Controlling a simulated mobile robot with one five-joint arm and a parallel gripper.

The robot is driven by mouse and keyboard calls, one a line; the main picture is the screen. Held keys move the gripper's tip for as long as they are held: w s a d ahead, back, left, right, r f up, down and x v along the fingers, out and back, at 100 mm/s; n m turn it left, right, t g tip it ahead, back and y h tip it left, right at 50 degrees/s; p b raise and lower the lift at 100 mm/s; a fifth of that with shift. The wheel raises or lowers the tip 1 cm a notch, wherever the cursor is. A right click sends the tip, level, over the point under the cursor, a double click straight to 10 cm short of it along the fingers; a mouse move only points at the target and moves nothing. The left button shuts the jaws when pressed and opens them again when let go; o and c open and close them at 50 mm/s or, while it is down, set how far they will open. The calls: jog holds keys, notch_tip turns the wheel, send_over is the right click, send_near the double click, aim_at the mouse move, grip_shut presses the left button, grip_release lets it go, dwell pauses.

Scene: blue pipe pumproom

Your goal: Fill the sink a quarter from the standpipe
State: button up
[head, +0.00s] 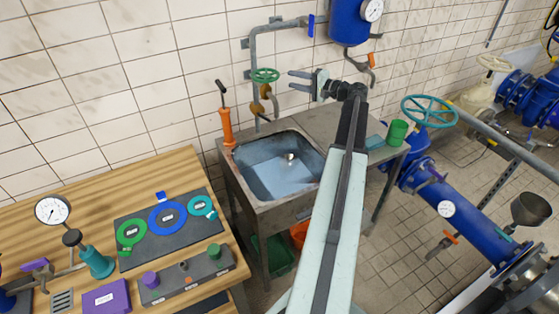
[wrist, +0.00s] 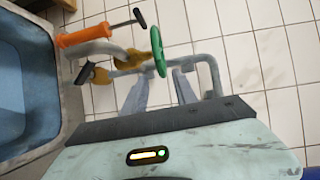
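The sink (head: 232,157) is a grey metal basin on a stand against the tiled wall. Its inside looks blue, with a small drain fitting (head: 289,157) visible; I cannot tell whether water lies in it. The grey standpipe (head: 254,57) rises behind the sink, with a green handwheel (head: 265,75) and brass fittings (head: 257,108). My gripper (head: 291,80) is open and empty, to the right of the handwheel and pointing at it.
An orange hand pump (head: 227,128) stands at the sink's back left corner. A blue tank (head: 347,22) hangs on the wall above right. A green cup (head: 397,132) stands on the right worktop. A wooden bench (head: 170,175) with parts fills the left. A blue pipe (head: 455,205) runs at right.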

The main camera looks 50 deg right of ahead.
aim_at(278, 74)
jog(key=x, duration=0.7)
jog(key=shift+w+a, duration=0.1)
jog(key=shift+w, duration=0.3)
grip_shut()
